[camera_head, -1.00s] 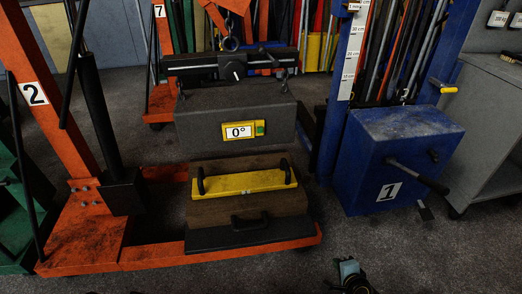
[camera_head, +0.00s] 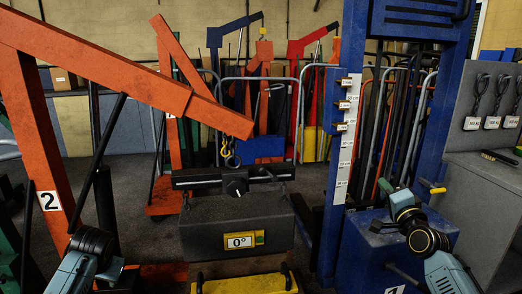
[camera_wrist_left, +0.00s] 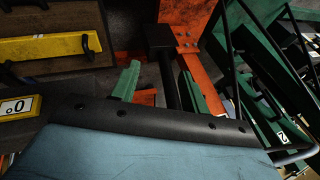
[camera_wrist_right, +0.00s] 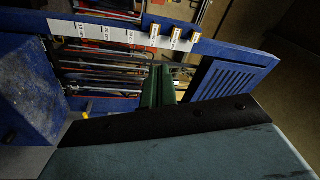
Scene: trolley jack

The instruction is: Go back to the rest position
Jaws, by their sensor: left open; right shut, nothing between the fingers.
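My left arm shows at the lower left of the head view, in front of the orange crane marked 2 (camera_head: 24,120). Its gripper is not clear there. In the left wrist view the two green fingers of my left gripper (camera_wrist_left: 160,88) stand apart with nothing between them. My right arm is at the lower right of the head view, in front of the blue trolley jack (camera_head: 352,235). In the right wrist view the green fingers of my right gripper (camera_wrist_right: 158,86) are together and empty, with the jack's blue frame (camera_wrist_right: 235,80) beyond them.
A grey block (camera_head: 225,222) with a 0° display hangs under a lifting beam near a hook (camera_head: 232,161). A yellow bar (camera_head: 243,284) lies below it. A grey cabinet (camera_head: 490,190) stands at the right. Dark floor shows behind the crane.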

